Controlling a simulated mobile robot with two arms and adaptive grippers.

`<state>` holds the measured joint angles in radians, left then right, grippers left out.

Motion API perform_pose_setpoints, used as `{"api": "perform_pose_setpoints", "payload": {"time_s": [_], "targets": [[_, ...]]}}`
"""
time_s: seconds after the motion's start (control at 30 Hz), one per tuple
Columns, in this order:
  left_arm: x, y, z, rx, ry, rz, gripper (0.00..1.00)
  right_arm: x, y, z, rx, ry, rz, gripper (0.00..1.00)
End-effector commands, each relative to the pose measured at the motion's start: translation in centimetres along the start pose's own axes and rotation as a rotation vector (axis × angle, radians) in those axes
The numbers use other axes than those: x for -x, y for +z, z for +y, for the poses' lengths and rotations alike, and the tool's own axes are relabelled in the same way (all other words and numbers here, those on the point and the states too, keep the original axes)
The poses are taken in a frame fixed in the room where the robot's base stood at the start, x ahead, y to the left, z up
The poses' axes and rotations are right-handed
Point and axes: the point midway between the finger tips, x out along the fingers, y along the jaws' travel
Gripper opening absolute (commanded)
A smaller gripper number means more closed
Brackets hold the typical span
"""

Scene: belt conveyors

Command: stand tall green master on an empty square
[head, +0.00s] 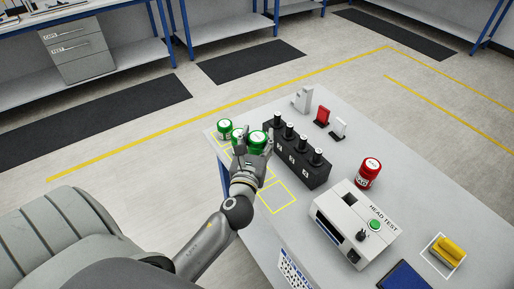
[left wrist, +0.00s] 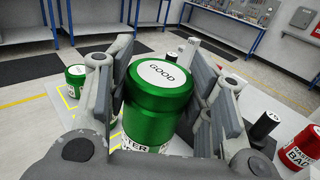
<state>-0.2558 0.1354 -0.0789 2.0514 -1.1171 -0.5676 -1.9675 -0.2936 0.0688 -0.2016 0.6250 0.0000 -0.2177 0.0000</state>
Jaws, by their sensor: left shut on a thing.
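The tall green master (head: 259,139), with a white lid label reading GOOD, is between the fingers of my left gripper (head: 253,152), which is shut on it. In the left wrist view the same green master (left wrist: 158,105) stands upright between both fingers; its base is hidden, so I cannot tell whether it touches the table. Another green master (head: 225,131) stands at the table's far left corner; it also shows in the left wrist view (left wrist: 76,76). Yellow-outlined squares run along the table's left edge; the nearest square (head: 278,197) is empty. My right gripper is not in view.
A black block (head: 296,162) with several black-topped pieces stands just right of my gripper. A red master (head: 369,172) and the white head test box (head: 352,229) are further right. Small white and red stands (head: 321,116) are behind the block.

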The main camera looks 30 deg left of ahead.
Motion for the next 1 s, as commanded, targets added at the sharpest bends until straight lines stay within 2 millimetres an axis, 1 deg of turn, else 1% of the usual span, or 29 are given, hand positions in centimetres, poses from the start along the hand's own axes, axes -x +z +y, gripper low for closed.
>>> {"api": "perform_pose_setpoints", "payload": {"time_s": [0.03,0.17,0.23,0.33,0.47,0.53,0.77,0.93,0.97,1.0], "targets": [[-0.4,-0.3,0.1,-0.001,0.001,-0.004,0.00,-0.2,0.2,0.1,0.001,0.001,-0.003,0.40],[-0.9,-0.8,0.2,-0.001,0.001,-0.005,0.00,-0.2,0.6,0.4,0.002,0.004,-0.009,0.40],[-1.3,-1.4,0.3,-0.001,0.001,-0.004,0.00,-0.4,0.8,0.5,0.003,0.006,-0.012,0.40],[-1.5,-3.1,0.4,0.000,0.001,0.000,0.00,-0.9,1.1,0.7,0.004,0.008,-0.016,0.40],[-1.5,-4.5,0.4,-0.001,0.001,-0.001,0.00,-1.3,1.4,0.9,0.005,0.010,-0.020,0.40],[-1.5,-4.8,0.3,0.000,-0.001,-0.002,0.00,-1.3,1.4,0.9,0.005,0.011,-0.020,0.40],[-1.5,-4.7,0.3,-0.001,-0.001,-0.003,0.00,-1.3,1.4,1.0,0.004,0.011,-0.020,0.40],[-1.5,-5.2,0.3,-0.001,-0.001,-0.003,0.00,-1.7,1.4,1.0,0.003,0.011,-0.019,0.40],[-1.5,-5.2,0.4,-0.002,-0.001,0.000,0.52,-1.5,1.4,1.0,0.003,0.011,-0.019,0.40],[-1.4,-5.2,0.4,-0.001,-0.001,0.000,0.57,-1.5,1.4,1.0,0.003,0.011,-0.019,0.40]]}}
